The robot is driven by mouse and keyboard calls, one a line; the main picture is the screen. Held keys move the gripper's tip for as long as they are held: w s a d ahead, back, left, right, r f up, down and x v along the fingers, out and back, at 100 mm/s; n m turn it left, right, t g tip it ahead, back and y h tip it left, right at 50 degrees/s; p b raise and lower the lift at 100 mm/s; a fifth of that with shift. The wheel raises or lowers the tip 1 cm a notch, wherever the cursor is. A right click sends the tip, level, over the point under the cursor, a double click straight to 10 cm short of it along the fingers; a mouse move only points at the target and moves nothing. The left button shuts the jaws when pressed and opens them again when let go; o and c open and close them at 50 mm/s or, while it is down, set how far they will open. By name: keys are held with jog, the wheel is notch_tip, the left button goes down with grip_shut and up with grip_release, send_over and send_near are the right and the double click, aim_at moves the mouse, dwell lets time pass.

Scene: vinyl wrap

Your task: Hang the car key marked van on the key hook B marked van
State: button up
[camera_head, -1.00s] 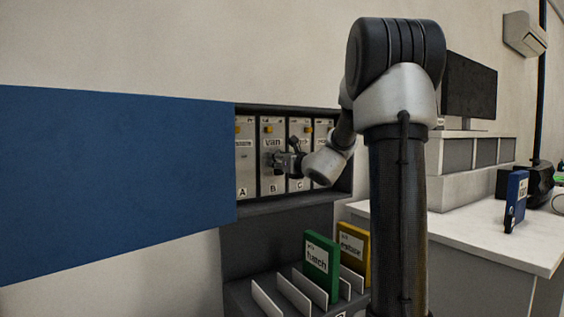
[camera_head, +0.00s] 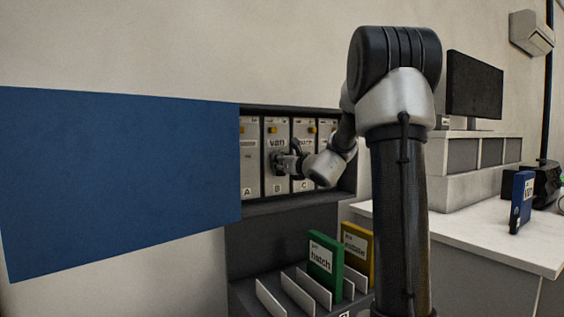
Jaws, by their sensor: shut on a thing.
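The key cabinet (camera_head: 246,212) is on the wall, with upright panels lettered A, B and C along the bottom. Panel B (camera_head: 277,131) carries a label reading "van" and a small yellow tag near its top. My gripper (camera_head: 277,163) is in front of panel B, below the "van" label. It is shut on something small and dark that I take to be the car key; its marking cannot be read. The hook of panel B is hidden behind my gripper. I cannot tell whether the key touches the hook.
A blue panel (camera_head: 120,180) covers the left side. Below the cabinet, a rack (camera_head: 270,299) holds a green folder (camera_head: 325,270) marked "hatch" and a yellow folder (camera_head: 357,250). At right, a white counter (camera_head: 480,235) bears a blue folder (camera_head: 521,203) and a monitor (camera_head: 474,86).

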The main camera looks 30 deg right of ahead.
jog(key=shift+w+f, duration=0.1)
jog(key=shift+f, duration=0.05)
jog(key=o, duration=1)
jog(key=shift+w+f, duration=0.1)
jog(key=shift+o, duration=0.3)
jog(key=shift+w+f, duration=0.1)
jog(key=shift+w, duration=0.1)
